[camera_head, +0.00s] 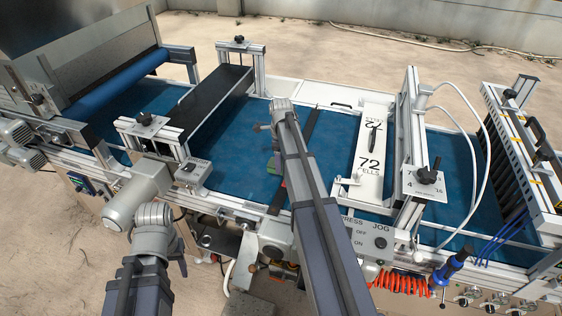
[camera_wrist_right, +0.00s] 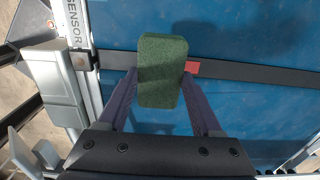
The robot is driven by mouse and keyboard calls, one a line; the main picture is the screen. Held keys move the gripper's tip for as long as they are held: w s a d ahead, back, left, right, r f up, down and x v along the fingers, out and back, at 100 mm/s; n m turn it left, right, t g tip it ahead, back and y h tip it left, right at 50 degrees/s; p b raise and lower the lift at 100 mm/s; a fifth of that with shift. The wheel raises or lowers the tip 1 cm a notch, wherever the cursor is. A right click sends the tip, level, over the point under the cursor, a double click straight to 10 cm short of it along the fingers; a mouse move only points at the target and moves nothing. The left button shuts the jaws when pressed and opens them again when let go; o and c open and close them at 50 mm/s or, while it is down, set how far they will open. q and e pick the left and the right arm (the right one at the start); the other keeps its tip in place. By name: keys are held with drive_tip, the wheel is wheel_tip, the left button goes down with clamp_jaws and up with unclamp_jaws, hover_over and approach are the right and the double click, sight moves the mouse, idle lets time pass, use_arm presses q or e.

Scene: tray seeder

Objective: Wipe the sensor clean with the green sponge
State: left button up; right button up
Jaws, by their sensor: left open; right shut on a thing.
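The green sponge (camera_wrist_right: 162,75) is a dark green block held upright between the fingertips of my right gripper (camera_wrist_right: 160,82). The sponge also shows in the head view (camera_head: 272,166), over the blue belt beside a dark crossbar (camera_head: 308,128). In the right wrist view the sponge overlaps the crossbar; I cannot tell whether they touch. A small red patch (camera_wrist_right: 192,68) sits on the bar just right of the sponge. A white plate labelled SENSOR (camera_wrist_right: 76,24) stands at the bar's left end. My left gripper (camera_head: 176,240) is low at the left; its fingers are mostly hidden.
A black bridge (camera_head: 214,100) crosses the belt at left. A control box (camera_head: 372,243) and a blue-handled tool (camera_head: 452,266) are at the front edge.

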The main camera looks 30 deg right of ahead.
drive_tip(key=shift+r+p, duration=1.55)
drive_tip(key=shift+r, duration=0.05)
drive_tip(key=shift+f, duration=0.1)
